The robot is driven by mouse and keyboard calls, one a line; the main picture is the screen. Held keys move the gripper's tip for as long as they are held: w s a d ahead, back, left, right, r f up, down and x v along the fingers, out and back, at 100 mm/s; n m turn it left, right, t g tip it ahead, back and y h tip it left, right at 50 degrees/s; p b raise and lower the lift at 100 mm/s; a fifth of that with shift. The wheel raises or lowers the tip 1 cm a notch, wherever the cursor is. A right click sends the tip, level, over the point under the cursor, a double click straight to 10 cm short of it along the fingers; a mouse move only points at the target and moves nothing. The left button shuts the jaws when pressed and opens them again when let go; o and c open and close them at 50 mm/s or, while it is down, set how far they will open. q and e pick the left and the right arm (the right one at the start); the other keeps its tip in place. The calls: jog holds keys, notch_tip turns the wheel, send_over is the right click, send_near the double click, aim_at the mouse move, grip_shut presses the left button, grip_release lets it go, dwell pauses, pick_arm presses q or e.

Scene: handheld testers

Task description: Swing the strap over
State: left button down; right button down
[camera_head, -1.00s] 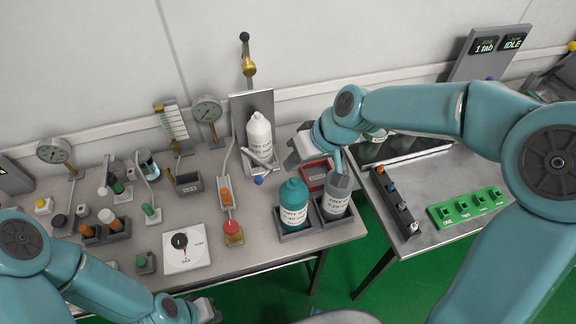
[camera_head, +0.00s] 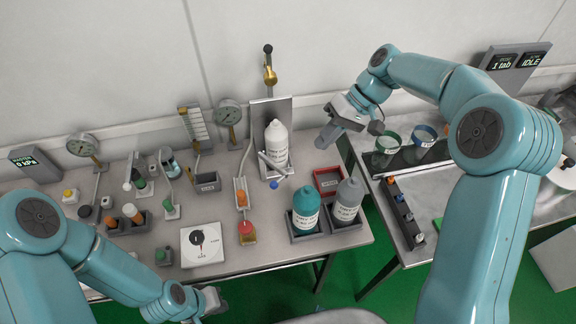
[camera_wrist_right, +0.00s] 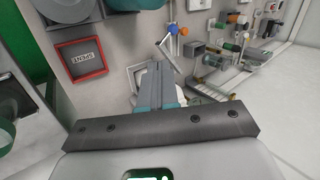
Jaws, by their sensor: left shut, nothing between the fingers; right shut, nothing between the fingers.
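A white bottle (camera_head: 276,147) stands upright against a grey back plate (camera_head: 284,108) at the rear of the left bench. A pale grey strap-like bar (camera_head: 271,164) lies at an angle low on its front, with a blue knob (camera_head: 274,185) near its lower end; whether it is fastened I cannot tell. My right gripper (camera_head: 328,137) is shut and empty, in the air right of the bottle. In the right wrist view its fingers (camera_wrist_right: 160,86) hide much of the white bottle, and the blue knob (camera_wrist_right: 183,31) shows beyond. My left gripper (camera_head: 210,303) is shut, low at the bench front.
Teal (camera_head: 305,209) and grey (camera_head: 348,200) bottles stand in holders at the left bench's right end, before a red-rimmed tray (camera_head: 328,180). Gauges (camera_head: 228,111) and small fittings crowd the left side. A gap with green floor separates the right bench (camera_head: 425,215).

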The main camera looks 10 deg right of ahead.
jog(key=a+r+p+x, duration=0.1)
jog(key=p+x, duration=0.1)
jog(key=x, duration=1.1)
jog(key=shift+s+a, duration=0.2)
jog(key=shift+a, duration=0.2)
jog(key=shift+a, duration=0.1)
